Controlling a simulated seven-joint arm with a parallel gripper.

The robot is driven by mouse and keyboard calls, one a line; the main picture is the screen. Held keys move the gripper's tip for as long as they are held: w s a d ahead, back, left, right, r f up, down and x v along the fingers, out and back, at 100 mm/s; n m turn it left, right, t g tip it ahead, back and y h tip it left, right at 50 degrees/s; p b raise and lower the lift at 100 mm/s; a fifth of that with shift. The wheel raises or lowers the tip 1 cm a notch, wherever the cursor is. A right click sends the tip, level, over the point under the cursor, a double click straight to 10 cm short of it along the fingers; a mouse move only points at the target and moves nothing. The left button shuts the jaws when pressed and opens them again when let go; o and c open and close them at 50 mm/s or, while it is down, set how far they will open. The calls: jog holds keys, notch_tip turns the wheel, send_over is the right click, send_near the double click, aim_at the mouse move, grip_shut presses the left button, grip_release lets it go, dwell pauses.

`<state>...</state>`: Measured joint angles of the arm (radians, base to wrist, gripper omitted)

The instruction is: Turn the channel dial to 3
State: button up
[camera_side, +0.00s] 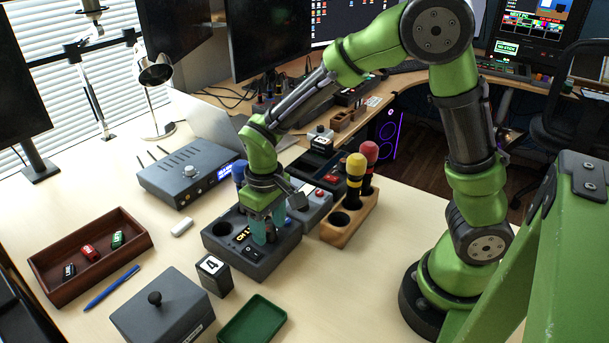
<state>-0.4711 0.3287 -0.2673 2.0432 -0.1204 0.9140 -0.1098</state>
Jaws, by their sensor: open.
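My gripper (267,226) points down over the right part of a dark grey block (262,268), its two teal fingertips apart, close to or at the block's top. I cannot tell if they touch anything. The block's top has a round hole, a small panel with yellow marks (242,235) and a dark switch-like part. No dial with readable channel numbers shows; anything between the fingers is hidden.
A black box marked 4 (213,275) stands close in front of the block. A wooden holder (335,236) with yellow- and red-topped handles is close on the right. A lidded grey box (176,321), green tray (252,322) and brown tray (62,291) lie in front and left.

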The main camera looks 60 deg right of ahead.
jog(key=shift+f, duration=0.25)
grip_shut()
